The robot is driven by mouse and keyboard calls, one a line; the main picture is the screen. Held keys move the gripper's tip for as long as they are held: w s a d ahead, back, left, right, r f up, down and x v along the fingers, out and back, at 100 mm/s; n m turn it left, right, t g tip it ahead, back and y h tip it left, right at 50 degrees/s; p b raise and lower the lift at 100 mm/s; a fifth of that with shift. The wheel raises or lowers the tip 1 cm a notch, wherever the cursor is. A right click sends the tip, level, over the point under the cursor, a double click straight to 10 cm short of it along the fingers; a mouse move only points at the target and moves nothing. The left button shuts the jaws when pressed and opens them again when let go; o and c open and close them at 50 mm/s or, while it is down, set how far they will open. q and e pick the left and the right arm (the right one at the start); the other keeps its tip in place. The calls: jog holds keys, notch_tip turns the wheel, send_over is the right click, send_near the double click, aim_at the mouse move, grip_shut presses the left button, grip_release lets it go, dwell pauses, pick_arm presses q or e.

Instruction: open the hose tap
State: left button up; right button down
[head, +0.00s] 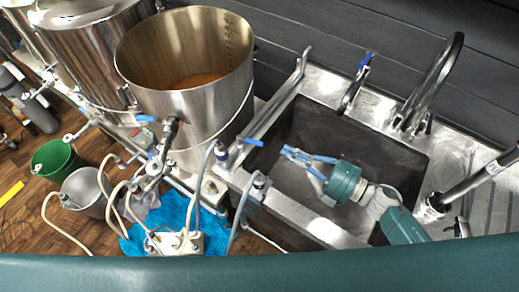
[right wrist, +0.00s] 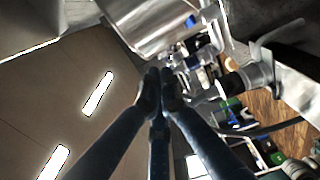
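A tap with a blue lever (head: 252,142) is on the sink's left rim in the head view, with a hose below it. Another blue-levered tap (head: 365,62) rises from the sink's back edge. I cannot tell for certain which is the hose tap. My right gripper (head: 288,152) is over the sink basin, fingertips pointing left, a short gap right of the left-rim lever. In the right wrist view its fingertips (right wrist: 160,88) are together with nothing between them. My left gripper is not in view.
The steel sink (head: 335,238) has a curved faucet (head: 440,80) at its back. A large open kettle (head: 200,115) stands left of it. Several hoses run left of the sink, near a green bucket (head: 55,158) and a grey bucket (head: 88,192) on the floor.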

aim_at(254, 142)
notch_tip(254, 142, down, 8)
jog(key=s+b, duration=0.1)
jog(key=b, duration=0.7)
jog(key=p+x, duration=0.2)
jog(key=x, duration=0.8)
jog(key=shift+f+p, duration=0.2)
jog(key=shift+p, duration=0.2)
jog(key=shift+w+d+n+g+y+b, duration=0.2)
jog(key=shift+w+n+g+y+b, duration=0.15)
jog(key=shift+g+b, duration=0.35)
